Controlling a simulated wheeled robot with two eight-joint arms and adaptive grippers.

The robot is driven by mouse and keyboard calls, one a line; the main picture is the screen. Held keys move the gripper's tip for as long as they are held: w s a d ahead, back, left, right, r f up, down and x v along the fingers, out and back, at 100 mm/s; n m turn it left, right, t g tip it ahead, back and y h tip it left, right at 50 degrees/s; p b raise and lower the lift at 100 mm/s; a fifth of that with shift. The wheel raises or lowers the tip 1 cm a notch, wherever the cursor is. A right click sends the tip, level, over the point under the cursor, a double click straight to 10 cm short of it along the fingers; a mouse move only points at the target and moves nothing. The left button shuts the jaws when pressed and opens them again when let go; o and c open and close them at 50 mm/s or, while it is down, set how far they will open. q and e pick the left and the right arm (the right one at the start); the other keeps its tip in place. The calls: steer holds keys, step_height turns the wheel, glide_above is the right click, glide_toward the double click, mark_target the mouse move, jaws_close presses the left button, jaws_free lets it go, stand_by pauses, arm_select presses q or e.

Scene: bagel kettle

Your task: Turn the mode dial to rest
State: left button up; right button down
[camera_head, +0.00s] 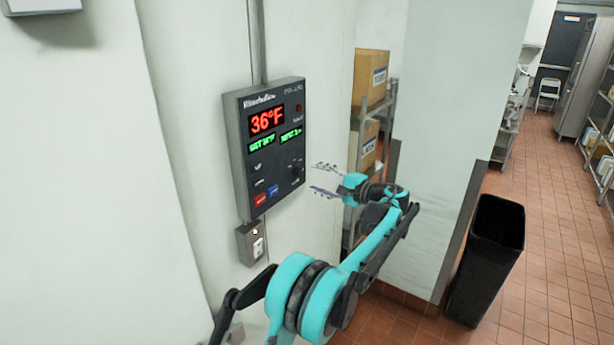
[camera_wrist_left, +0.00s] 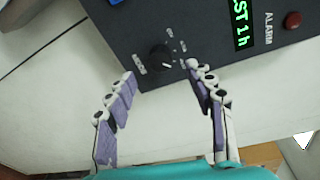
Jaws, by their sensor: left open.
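A dark grey control panel (camera_head: 265,150) hangs on the white wall, with a red 36°F display and two green readouts. Its black mode dial (camera_head: 296,171) sits at the lower right of the panel's face. In the left wrist view the dial (camera_wrist_left: 160,58) has a light pointer mark and small white labels around it, too small to read. My left gripper (camera_head: 318,179) is open and empty, its purple-padded fingers pointing at the dial. In the left wrist view the gripper's fingertips (camera_wrist_left: 161,73) are on either side of the dial, apart from it. My right gripper is out of view.
A red button (camera_head: 260,199) and a blue button (camera_head: 273,189) are left of the dial. A red alarm light (camera_wrist_left: 292,20) is on the panel. A switch box (camera_head: 250,243) is below. Cardboard boxes (camera_head: 369,80) on shelves and a black bin (camera_head: 487,260) stand right.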

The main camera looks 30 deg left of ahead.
arm_select(q)
steer(key=s+d, duration=0.1)
steer(key=d, duration=0.5)
steer(key=shift+r, duration=0.3)
